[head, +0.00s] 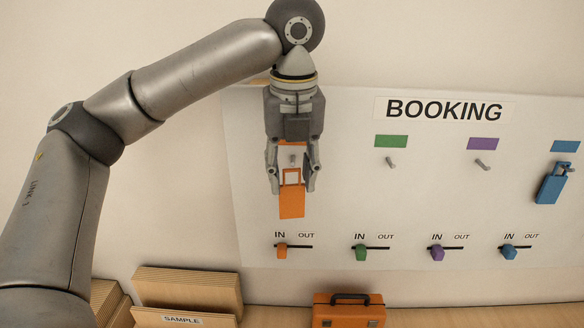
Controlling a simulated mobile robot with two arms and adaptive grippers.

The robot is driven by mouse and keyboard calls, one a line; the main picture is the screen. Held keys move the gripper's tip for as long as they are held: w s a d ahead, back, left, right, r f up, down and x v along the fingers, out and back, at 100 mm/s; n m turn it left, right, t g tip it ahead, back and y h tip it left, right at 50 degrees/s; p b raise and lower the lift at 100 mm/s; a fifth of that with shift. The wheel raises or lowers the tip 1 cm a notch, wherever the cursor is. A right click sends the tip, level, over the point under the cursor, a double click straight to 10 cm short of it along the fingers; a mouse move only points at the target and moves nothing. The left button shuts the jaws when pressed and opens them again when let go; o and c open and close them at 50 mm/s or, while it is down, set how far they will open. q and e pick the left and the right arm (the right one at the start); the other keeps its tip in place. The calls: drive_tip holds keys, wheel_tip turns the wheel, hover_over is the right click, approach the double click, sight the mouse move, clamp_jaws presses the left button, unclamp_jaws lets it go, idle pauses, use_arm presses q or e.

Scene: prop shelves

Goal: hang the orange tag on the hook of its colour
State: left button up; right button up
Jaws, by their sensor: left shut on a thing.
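The orange tag (291,203) hangs upright between the fingers of my left gripper (290,187), which is shut on it in front of the white board (340,200). The tag's open loop is at its top. A grey hook (292,158) shows between the fingers just above the loop, under an orange colour strip (293,143) partly covered by the gripper. The loop looks below the hook's tip; I cannot tell the depth gap between them. My right gripper is not in view.
A green strip (391,141) and a purple strip (482,144) each have an empty hook below. A blue tag (550,189) hangs at the right. Several IN/OUT sliders line the board's lower part. An orange case (348,315) and a wooden SAMPLE box (190,288) stand below.

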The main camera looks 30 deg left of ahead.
sight(290, 196)
use_arm(q)
drive_tip(key=shift+s+d, duration=0.45)
drive_tip(key=shift+s, duration=0.5)
drive_tip(key=shift+s+d, duration=0.45)
drive_tip(key=shift+s, duration=0.45)
drive_tip(key=shift+s+d, duration=0.45)
drive_tip(key=shift+s, duration=0.5)
drive_tip(key=shift+w, duration=0.1)
wheel_tip(290, 196, down, 34)
drive_tip(key=s+d+n+g+b, duration=0.1)
drive_tip(key=n+b, duration=1.3)
drive_tip(key=n, duration=1.4)
drive_tip(key=shift+d+f+n+g+h, duration=0.2)
drive_tip(key=shift+d+n+g+h, duration=0.2)
drive_tip(key=shift+g, duration=0.4)
